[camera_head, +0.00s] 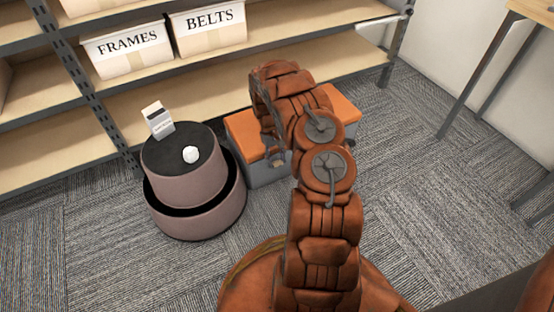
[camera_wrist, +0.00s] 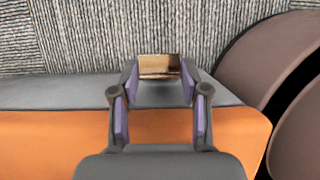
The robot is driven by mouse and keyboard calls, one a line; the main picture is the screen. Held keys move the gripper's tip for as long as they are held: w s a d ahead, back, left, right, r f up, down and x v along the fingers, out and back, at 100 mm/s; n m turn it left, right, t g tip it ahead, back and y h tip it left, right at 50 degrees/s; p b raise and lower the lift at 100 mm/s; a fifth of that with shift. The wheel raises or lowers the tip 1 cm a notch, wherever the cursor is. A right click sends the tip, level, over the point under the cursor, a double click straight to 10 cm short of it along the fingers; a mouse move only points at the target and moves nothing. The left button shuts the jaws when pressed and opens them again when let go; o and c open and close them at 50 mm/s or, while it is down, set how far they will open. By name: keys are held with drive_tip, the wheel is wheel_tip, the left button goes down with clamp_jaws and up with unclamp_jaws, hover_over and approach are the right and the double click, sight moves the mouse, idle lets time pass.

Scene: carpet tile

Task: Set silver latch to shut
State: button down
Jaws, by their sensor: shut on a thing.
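An orange-lidded grey box (camera_head: 245,135) stands on the carpet, partly hidden behind my arm in the head view. In the wrist view its orange lid (camera_wrist: 50,140) and grey side (camera_wrist: 50,91) run across the picture. The silver latch (camera_wrist: 159,65) shows as a small shiny plate with tan reflections, at the box's grey edge. My gripper (camera_wrist: 159,82) has its purple-padded fingertips on either side of the latch and is shut on it. The lid lies flat on the box. I cannot tell the latch's exact angle. In the head view the latch is not clear.
A round mauve stool (camera_head: 185,185) with a dark top stands close to the box's left, carrying a white carton (camera_head: 158,122) and a small white object (camera_head: 191,154). Shelves with a FRAMES bin (camera_head: 128,52) and a BELTS bin (camera_head: 208,28) stand behind.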

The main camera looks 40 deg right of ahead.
drive_tip(key=shift+w, duration=0.2)
drive_tip(key=c, duration=0.9)
unclamp_jaws()
drive_tip(key=shift+c, duration=0.2)
drive_tip(key=o, duration=0.4)
drive_tip(key=shift+s, duration=0.1)
drive_tip(key=v, duration=1.2)
drive_tip(key=shift+c, duration=0.5)
